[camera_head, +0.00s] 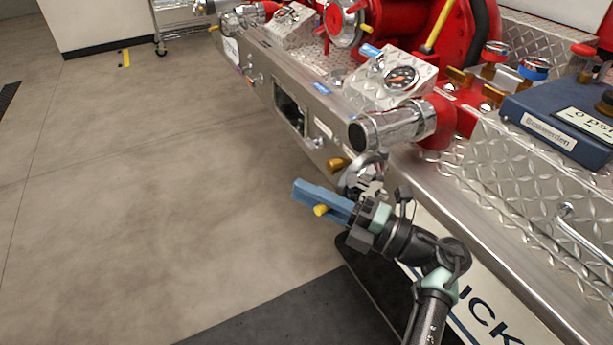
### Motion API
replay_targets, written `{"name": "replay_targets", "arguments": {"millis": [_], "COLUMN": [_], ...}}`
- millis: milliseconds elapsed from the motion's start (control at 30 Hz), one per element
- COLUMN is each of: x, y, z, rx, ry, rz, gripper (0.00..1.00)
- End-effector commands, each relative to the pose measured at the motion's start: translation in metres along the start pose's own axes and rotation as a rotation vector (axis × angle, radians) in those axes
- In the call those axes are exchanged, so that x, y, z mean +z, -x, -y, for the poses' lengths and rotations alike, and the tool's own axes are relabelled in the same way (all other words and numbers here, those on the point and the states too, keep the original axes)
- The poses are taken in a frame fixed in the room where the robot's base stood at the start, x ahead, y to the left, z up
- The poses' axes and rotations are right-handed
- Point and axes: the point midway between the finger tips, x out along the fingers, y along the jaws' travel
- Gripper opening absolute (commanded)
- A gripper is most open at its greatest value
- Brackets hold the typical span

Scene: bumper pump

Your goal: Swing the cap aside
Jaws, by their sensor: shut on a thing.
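A round chrome cap (358,173) sits at the front face of the bumper, near the middle of the view, with a brass-coloured knob (339,164) just to its left. My gripper (372,190) is at the lower right edge of the cap and is shut on it. The fingertips are small and partly hidden, so the exact grip on the rim cannot be made out. My arm reaches up to it from the bottom right. What lies behind the cap is hidden.
A blue bar (313,193) with a yellow knob juts out left of my gripper. A chrome pipe end (385,129) sticks out above the cap. The steel bumper (262,84) runs diagonally, with a blue case (565,112) on top at right.

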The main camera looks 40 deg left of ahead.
Motion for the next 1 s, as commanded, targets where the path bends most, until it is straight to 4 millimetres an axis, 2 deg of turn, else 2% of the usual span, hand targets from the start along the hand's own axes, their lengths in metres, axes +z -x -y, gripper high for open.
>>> {"name": "replay_targets", "arguments": {"millis": [533, 567, 700, 1000], "x": [0.0004, 0.0005, 0.0003, 0.0002], "y": [0.0014, 0.0014, 0.0014, 0.0027], "z": [-0.0014, -0.0014, -0.0012, -0.0007], "rx": [0.002, 0.002, 0.002, 0.002], "ry": [-0.004, -0.004, -0.004, -0.004], "rz": [-0.020, -0.020, -0.020, -0.020], "gripper": [0.00, 0.25, 0.50, 0.50]}}
